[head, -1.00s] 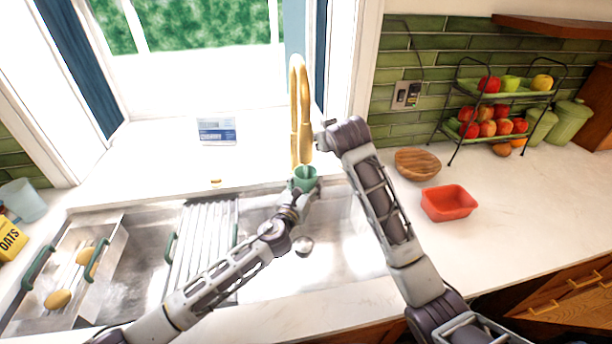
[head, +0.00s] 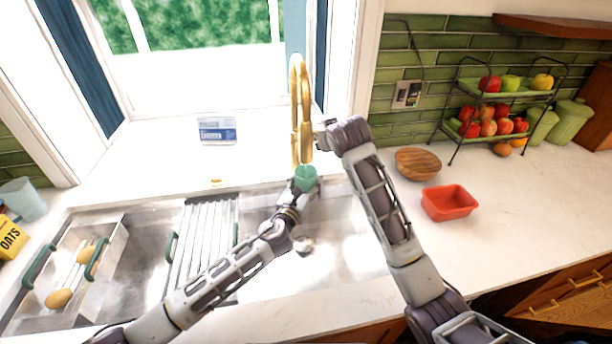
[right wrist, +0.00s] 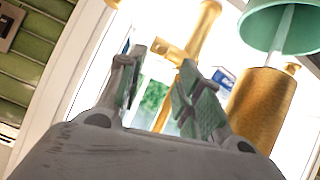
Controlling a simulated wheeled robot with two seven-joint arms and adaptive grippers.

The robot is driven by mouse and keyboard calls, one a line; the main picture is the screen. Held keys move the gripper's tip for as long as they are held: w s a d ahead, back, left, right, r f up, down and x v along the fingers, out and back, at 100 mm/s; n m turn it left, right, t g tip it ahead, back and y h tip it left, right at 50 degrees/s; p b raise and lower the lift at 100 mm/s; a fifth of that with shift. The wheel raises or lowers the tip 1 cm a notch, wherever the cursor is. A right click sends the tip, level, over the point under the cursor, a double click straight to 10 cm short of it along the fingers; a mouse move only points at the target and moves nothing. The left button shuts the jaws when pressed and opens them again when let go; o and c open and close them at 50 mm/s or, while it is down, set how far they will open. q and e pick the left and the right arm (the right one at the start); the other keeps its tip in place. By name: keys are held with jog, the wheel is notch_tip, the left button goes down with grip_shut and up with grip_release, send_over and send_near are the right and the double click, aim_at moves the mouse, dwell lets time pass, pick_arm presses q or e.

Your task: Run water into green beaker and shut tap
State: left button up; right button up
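The green beaker (head: 305,180) is upright under the spout of the gold tap (head: 295,110), above the sink. My left gripper (head: 297,192) is shut on it from the front. In the right wrist view, which looks tilted over, a pale stream of water runs between the gold spout (right wrist: 262,105) and the green beaker (right wrist: 285,25). My right gripper (head: 322,132) is beside the tap on the right. The right wrist view shows its fingers (right wrist: 165,90) apart, with the gold tap lever (right wrist: 172,48) just beyond them. The water level is hidden.
The steel sink (head: 340,235) has a ribbed drainer (head: 205,230) and a rack with sponges at left. A wooden bowl (head: 418,162) and a red tub (head: 449,202) stand on the right counter. A blue-white box (head: 217,130) is on the sill.

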dwell(0.3)
pick_arm(q)
jog(key=v, duration=0.7)
jog(key=shift+s, duration=0.25)
pick_arm(e)
jog(key=shift+c, duration=0.4)
jog(key=shift+c, duration=1.1)
jog(key=shift+w+r, duration=0.15)
jog(key=shift+r, duration=0.45)
grip_shut()
pick_arm(q)
jog(key=shift+r, duration=0.1)
pick_arm(e)
notch_tip(320, 180, up, 6)
jog(key=w+d+m+y, duration=0.1)
jog(key=w+d+m, duration=0.1)
jog(key=m, duration=0.1)
jog(key=shift+w+r+m+g, duration=0.25)
jog(key=shift+m+g, duration=0.05)
jog(key=shift+m, duration=0.1)
